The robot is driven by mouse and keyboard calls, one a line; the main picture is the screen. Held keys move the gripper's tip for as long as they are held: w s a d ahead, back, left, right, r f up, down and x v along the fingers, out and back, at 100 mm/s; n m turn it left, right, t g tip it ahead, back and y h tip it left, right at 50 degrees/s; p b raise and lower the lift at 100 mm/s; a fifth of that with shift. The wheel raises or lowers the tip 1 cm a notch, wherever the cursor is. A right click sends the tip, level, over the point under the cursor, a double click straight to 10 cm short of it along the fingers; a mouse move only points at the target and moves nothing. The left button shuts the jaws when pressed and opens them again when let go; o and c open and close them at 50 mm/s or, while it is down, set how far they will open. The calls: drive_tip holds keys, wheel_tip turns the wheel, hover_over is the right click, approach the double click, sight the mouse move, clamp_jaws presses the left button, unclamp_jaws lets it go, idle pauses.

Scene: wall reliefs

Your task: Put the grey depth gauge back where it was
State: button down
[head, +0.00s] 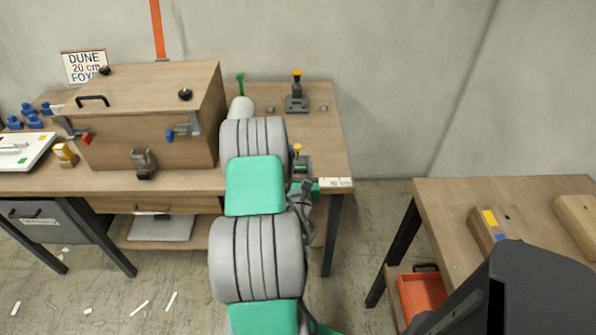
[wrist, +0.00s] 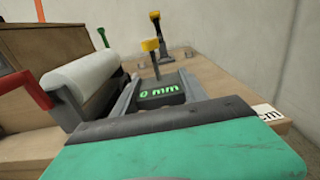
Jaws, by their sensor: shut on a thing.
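A grey depth gauge (wrist: 160,93) with a green "0 mm" display and a yellow-topped post sits between the fingers of my gripper (wrist: 163,84) in the wrist view. My gripper is shut on it, low over the right part of the workbench. In the head view the gauge (head: 304,164) shows just right of my arm, which hides part of it and most of my gripper. I cannot tell whether its base touches the bench. A second, dark grey yellow-topped device (head: 297,96) stands farther back on the bench; it also shows in the wrist view (wrist: 160,44).
A large wooden box (head: 150,125) with clamps stands left of my arm. A white roller (wrist: 85,80) is close on the gripper's left. A green-topped post (head: 240,84) stands behind. A white "cm" label (head: 335,183) marks the bench's front edge. Another table (head: 450,205) is at right.

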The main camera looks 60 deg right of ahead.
sight(298, 171)
drive_tip(key=shift+d+f, duration=0.25)
drive_tip(key=shift+f, duration=0.05)
wheel_tip(298, 171, down, 3)
drive_tip(key=shift+d+f+b, duration=0.1)
drive_tip(key=shift+b, duration=0.7)
drive_tip(key=shift+f, duration=0.15)
drive_tip(key=c, duration=0.6)
unclamp_jaws()
drive_tip(key=shift+r, duration=0.2)
